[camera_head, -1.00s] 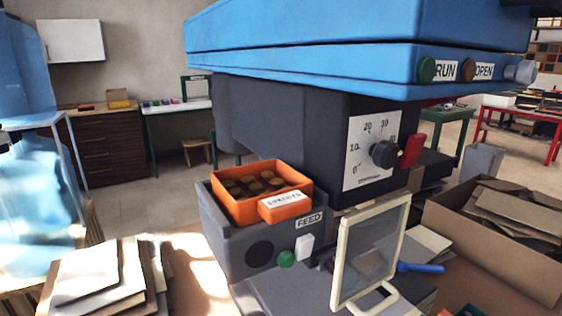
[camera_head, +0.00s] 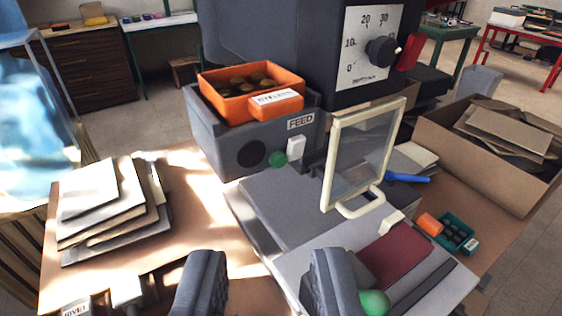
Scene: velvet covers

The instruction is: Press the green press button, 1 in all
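My gripper (camera_head: 268,262) shows at the bottom edge, its two dark grey fingers wide apart with nothing between them. A small round green button (camera_head: 278,159) sits on the front of the grey feed box (camera_head: 225,158), beside a white switch (camera_head: 296,147) and below the "FEED" label. It is ahead of and above my fingertips in the picture, with a clear gap. A second green round knob (camera_head: 374,302) shows at the bottom, just right of my right finger and partly cut by the frame edge. I cannot tell whether either is pressed.
A clear guard (camera_head: 362,152) in a cream frame stands upright on the grey machine bed (camera_head: 285,205). An orange tray (camera_head: 232,108) sits on the feed box. Stacked boards (camera_head: 95,210) lie left. A cardboard box (camera_head: 500,165) and green tray (camera_head: 459,235) are right.

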